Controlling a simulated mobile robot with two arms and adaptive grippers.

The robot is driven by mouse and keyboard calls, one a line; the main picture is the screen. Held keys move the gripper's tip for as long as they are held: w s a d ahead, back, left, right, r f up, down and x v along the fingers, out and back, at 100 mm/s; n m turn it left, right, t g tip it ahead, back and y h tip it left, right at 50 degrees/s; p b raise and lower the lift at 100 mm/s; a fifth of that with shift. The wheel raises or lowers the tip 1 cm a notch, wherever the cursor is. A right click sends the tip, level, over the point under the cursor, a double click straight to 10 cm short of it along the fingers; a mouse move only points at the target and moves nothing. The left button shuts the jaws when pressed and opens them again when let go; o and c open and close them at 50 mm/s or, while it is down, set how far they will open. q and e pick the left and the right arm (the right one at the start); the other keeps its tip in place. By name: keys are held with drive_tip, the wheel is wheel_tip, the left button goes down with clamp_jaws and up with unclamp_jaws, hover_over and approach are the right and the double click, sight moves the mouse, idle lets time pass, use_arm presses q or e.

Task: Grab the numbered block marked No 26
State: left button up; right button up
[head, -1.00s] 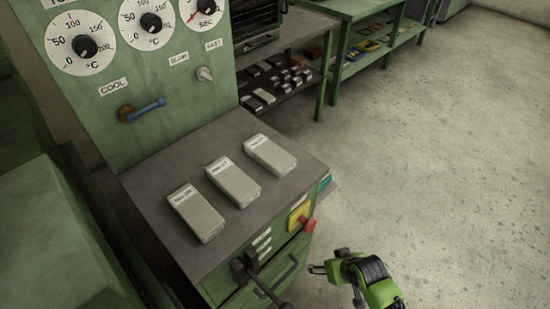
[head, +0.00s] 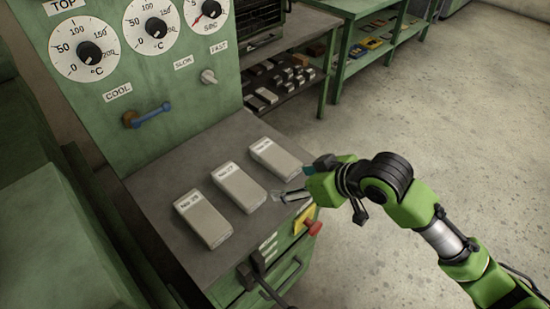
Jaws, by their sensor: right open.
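Three grey numbered blocks with white labels lie in a row on the dark top of the green cabinet (head: 160,240). They are the left block (head: 207,222), the middle block (head: 240,189) and the right block (head: 276,160). The middle label seems to read 27. The other two labels are too small to read surely, so I cannot tell for certain which is No 26. My right gripper (head: 283,196) is open and empty at the right edge of the top, near the middle and right blocks. My left gripper is out of view.
A green panel with dials (head: 90,55) and a blue handle (head: 150,114) stands behind the blocks. A red button (head: 314,228) and a dark lever (head: 262,285) are on the cabinet front. Shelves (head: 285,80) with small blocks stand behind. The floor at right is clear.

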approach(275, 155)
drive_tip(key=x, duration=0.5)
drive_tip(key=shift+p, duration=0.3)
drive_tip(key=p+x, duration=0.1)
drive_tip(key=x, duration=0.3)
drive_tip(key=shift+w+a+f, duration=0.25)
drive_tip(key=shift+w+f, duration=0.05)
drive_tip(key=shift+f, duration=0.2)
drive_tip(key=c, duration=1.5)
drive_tip(key=shift+r, duration=0.1)
drive_tip(key=shift+c, duration=0.2)
